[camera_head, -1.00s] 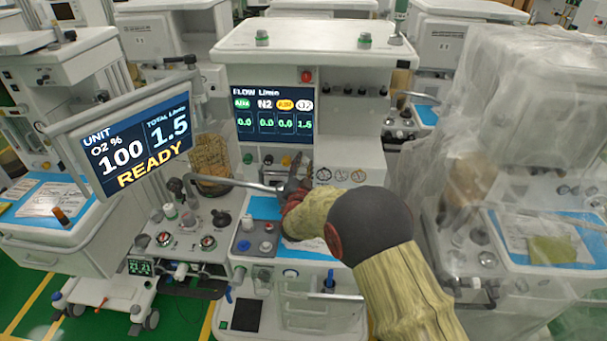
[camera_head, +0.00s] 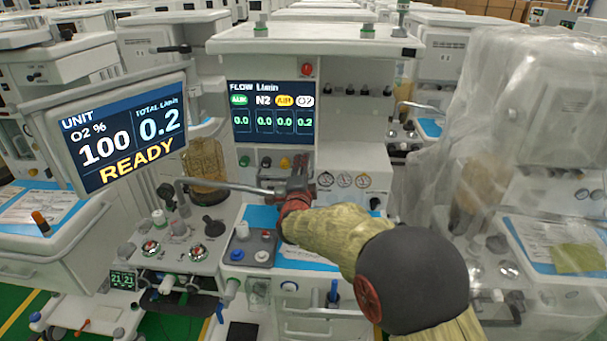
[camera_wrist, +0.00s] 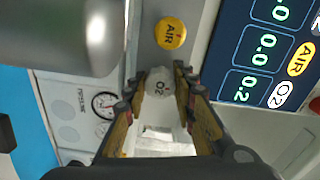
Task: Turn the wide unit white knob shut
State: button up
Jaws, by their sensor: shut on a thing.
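The wide unit stands in the middle of the head view, with its flow screen (camera_head: 272,112) above a row of knobs. The white O2 knob (camera_wrist: 158,84) shows in the wrist view between my gripper's fingers (camera_wrist: 158,72), which are shut on it. In the head view my gripper (camera_head: 299,180) reaches the right end of the knob row and hides the white knob. The flow screen reads O2 0.2, with the other gases at 0.0. The unit screen (camera_head: 122,138) reads O2 100 %, total 0.2, READY.
The yellow AIR knob (camera_wrist: 170,33) is beside the white one. A green knob (camera_head: 245,161) is farther left. A grey metal arm (camera_head: 225,186) crosses just left of my gripper. Small gauges (camera_head: 343,180) are to the right. A plastic-draped cart (camera_head: 530,150) stands at right.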

jog(key=shift+f+m+b, duration=0.1)
jog(key=shift+m+b, duration=0.2)
jog(key=shift+m, duration=0.1)
jog(key=o, duration=0.9)
jog(key=shift+s, duration=0.1)
jog(key=s, duration=1.1)
jog(key=shift+s+a, duration=0.15)
jog(key=shift+s, duration=0.25)
